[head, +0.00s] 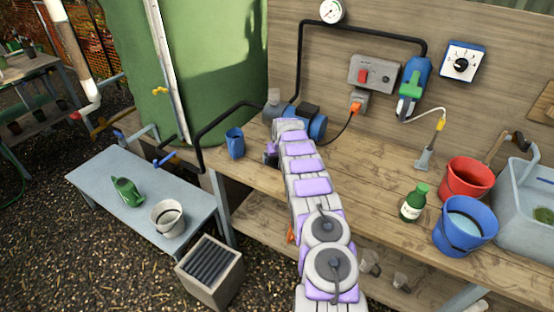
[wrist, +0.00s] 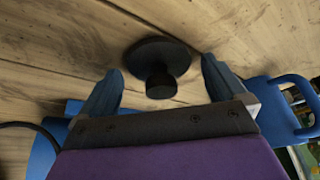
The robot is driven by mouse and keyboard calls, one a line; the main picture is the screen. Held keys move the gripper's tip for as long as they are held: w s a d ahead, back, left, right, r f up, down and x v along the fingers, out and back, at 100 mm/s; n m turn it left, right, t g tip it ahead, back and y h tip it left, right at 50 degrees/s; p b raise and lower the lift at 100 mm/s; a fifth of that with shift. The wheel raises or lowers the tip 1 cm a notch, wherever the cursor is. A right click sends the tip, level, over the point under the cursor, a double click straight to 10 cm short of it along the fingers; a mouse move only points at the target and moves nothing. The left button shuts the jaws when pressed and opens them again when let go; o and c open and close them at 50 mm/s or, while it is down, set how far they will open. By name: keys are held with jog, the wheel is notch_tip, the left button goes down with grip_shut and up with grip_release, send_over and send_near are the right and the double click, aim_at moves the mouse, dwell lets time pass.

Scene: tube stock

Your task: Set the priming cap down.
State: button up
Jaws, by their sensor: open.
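The priming cap (wrist: 160,62), a black disc with a round knob, lies on the wooden bench top (wrist: 60,35) in the wrist view. Its knob faces my gripper (wrist: 162,72). The gripper is open, with one dark blue finger on each side of the cap and a visible gap to each. In the head view my arm reaches over the bench to the blue pump (head: 317,128). The fingers and the cap are hidden there behind my arm. A grey upright port (head: 273,96) stands at the pump's left end.
A blue jug (head: 235,143) stands on the bench left of my arm, and close by in the wrist view (wrist: 278,112). A black hose (head: 215,122) runs beside it. A green bottle (head: 413,203), red bucket (head: 466,180) and blue bucket (head: 464,224) stand to the right.

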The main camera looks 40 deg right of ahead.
jog(key=p+v, duration=0.2)
jog(key=v, duration=0.9)
jog(key=s+a+r+n+g, duration=0.1)
jog(key=s+a+r, duration=0.5)
jog(key=a, duration=0.3)
jog(key=s+a+r+g+y, duration=0.1)
jog(key=s+a+r, duration=0.5)
jog(key=a, duration=0.3)
jog(key=s+a+r+n+g, duration=0.1)
jog(key=s+a+r, duration=0.5)
jog(key=a, duration=0.3)
jog(key=s+a+n+g, duration=0.1)
jog(key=s+a, duration=0.4)
jog(key=s, duration=0.5)
jog(key=s+a+g, duration=0.1)
jog(key=s+a, duration=0.4)
jog(key=s, duration=0.6)
jog(key=s+a+n, duration=0.1)
jog(key=s+a, duration=0.3)
jog(key=s, duration=0.7)
jog(key=shift+s+a+n+g+y, duration=0.25)
jog(key=shift+a+n+g+y, duration=0.05)
jog(key=shift+a+g, duration=0.1)
